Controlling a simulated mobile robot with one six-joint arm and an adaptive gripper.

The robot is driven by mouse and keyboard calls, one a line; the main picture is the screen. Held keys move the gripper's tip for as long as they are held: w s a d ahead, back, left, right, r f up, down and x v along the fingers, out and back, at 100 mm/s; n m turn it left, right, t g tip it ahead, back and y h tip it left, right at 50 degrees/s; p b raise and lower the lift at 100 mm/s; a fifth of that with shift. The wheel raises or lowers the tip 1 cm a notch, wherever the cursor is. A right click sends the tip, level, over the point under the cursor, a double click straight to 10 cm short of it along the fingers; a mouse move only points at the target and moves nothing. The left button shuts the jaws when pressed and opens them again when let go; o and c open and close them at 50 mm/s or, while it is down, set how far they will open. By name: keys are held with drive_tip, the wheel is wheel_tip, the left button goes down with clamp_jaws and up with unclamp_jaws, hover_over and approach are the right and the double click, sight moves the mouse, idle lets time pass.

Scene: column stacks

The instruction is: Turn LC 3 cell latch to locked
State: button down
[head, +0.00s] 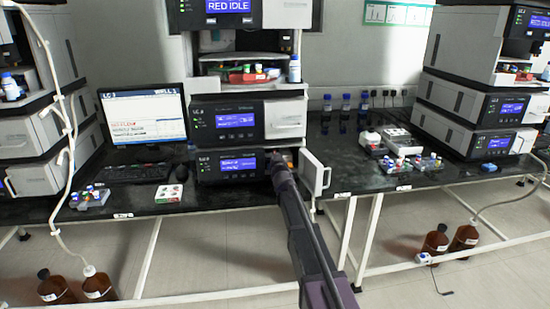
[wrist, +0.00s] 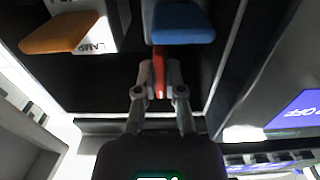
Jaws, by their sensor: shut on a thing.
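The LC 3 stack (head: 240,120) stands in the middle of the bench in the head view. My gripper (wrist: 159,82) is inside the open bay of its lowest module (head: 228,165). In the wrist view the fingers are shut on a narrow red lever (wrist: 158,60), apparently the cell latch. The lever runs nearly up and down in that picture, between the two fingertips. Its pivot and any lock marks are hidden. In the head view my arm covers the bay and the fingertips do not show clearly.
A blue handle (wrist: 183,22) lies just beyond the lever, and an orange handle (wrist: 60,33) beside a lamp label (wrist: 98,42) is to the left. The module's white door (head: 315,174) stands open at the right. A mouse (head: 182,173) and vial box (head: 169,193) lie left.

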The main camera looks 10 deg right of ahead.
drive_tip(key=c, duration=0.7)
unclamp_jaws()
drive_tip(key=shift+c, duration=0.2)
drive_tip(key=shift+s, duration=0.15)
drive_tip(key=s, duration=1.1)
drive_tip(key=shift+s, duration=0.4)
